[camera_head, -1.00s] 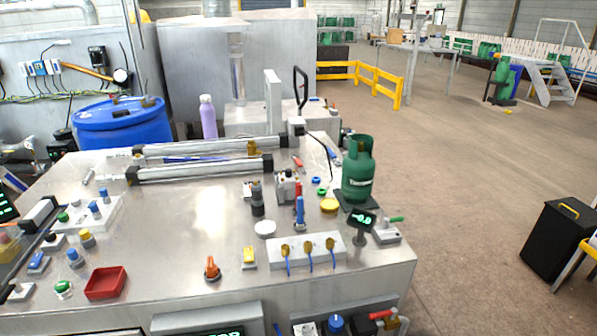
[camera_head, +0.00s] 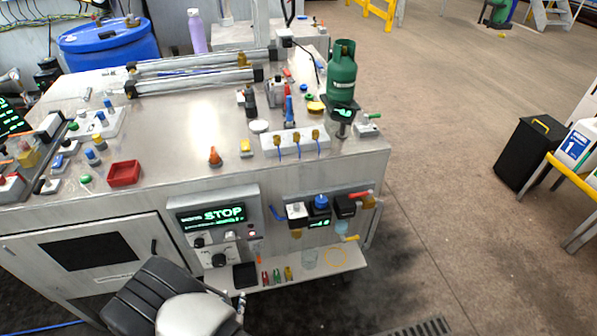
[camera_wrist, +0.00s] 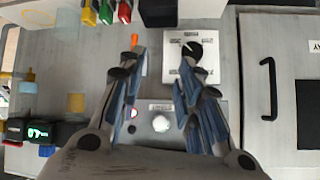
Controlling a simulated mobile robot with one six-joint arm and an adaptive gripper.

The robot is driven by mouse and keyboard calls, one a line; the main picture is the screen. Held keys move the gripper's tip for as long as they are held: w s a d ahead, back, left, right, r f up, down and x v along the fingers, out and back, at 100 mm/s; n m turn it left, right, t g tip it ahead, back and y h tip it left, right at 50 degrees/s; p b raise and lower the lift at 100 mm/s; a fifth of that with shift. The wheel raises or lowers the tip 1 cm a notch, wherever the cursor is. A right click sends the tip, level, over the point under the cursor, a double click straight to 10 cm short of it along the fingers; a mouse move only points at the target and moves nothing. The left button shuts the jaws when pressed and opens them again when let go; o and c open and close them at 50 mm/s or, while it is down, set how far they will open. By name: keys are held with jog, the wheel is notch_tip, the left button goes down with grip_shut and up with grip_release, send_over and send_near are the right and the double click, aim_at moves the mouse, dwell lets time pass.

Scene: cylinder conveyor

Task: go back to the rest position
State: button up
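My gripper (camera_wrist: 163,75) shows in the wrist view with its two blue-padded fingers spread apart and nothing between them. It faces the front panel of the metal workbench, where a black knob on a white plate (camera_wrist: 172,68) and a round white button (camera_wrist: 161,123) show between and beyond the fingers. In the head view part of my arm shows at the bottom, in front of the bench. My gripper (camera_head: 240,306) is only partly visible there, just below the small shelf, and its fingers are hard to make out.
The workbench (camera_head: 190,155) carries a green gas cylinder (camera_head: 342,72) at its right edge and a red tray (camera_head: 124,174). Its front has a STOP display (camera_head: 211,214) and a low shelf (camera_head: 330,262). A black bin (camera_head: 528,152) stands right. The floor between is clear.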

jog(key=w+d+r+g+y, duration=0.15)
jog(key=w+r, duration=0.25)
jog(key=r, duration=0.8)
jog(key=w+r+g+y, duration=0.15)
jog(key=w+r, duration=0.35)
jog(key=r, duration=0.6)
jog(key=s+d+r+g, duration=0.1)
jog(key=s+d+r, duration=0.2)
jog(key=d+r, duration=0.95)
jog(key=s+d+r+h, duration=0.1)
jog(key=s+d+r, duration=0.2)
jog(key=s+d, duration=0.3)
jog(key=s+d+r+g+h, duration=0.1)
jog(key=s+d+r, duration=0.2)
jog(key=s+d, duration=0.4)
jog(key=s+d+r+n+h, duration=0.1)
jog(key=s+d+r, duration=0.2)
jog(key=s+d, duration=0.3)
jog(key=shift+s+d+r+g+h, duration=0.3)
jog(key=shift+s+d+r+h, duration=0.1)
jog(key=shift+s, duration=0.15)
jog(key=shift+a, duration=0.1)
